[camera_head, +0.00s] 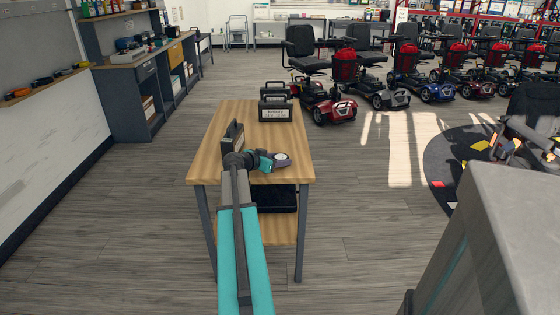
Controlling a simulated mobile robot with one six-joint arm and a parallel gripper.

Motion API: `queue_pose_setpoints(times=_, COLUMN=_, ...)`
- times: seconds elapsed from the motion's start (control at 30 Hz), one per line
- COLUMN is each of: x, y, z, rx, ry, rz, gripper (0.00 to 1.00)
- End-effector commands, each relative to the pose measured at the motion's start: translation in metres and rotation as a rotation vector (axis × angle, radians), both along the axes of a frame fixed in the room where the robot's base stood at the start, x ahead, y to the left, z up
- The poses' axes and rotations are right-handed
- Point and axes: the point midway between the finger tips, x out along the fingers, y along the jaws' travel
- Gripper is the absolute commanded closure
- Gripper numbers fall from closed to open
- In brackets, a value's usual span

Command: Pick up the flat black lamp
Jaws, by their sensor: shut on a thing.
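My gripper (281,161) is low over the near right part of the wooden workbench (213,168). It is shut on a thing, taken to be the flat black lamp. My wrist hides the fingertips and the held thing from above, so the lamp's shape and any gap to the tabletop cannot be told. No other flat black lamp shows clearly on the bench top.
A dark upright case (233,134) stands left of my wrist. A labelled black battery box (275,108) stands at the bench's far end, with bare wood between. A black bin (275,199) sits below the top. A red scooter (330,105) stands behind right.

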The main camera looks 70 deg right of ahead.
Motion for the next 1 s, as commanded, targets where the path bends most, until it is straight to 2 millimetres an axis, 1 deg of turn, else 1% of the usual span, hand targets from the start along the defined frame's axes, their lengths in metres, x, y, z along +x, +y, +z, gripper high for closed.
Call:
queue_pose_setpoints(times=0.27, x=0.000, y=0.000, z=0.008, rx=-0.001, ry=-0.001, rz=0.000, gripper=0.72)
queue_pose_setpoints(times=0.37, x=0.000, y=0.000, z=0.015, rx=-0.002, ry=-0.001, rz=-0.001, gripper=0.72)
queue_pose_setpoints(times=0.57, x=0.000, y=0.000, z=0.038, rx=-0.003, ry=-0.001, rz=-0.001, gripper=0.72)
queue_pose_setpoints(times=0.67, x=0.001, y=0.014, z=0.036, rx=0.000, ry=0.000, rz=0.002, gripper=0.72)
queue_pose_setpoints(times=1.0, x=0.002, y=0.066, z=0.041, rx=0.000, ry=0.000, rz=0.000, gripper=0.72)
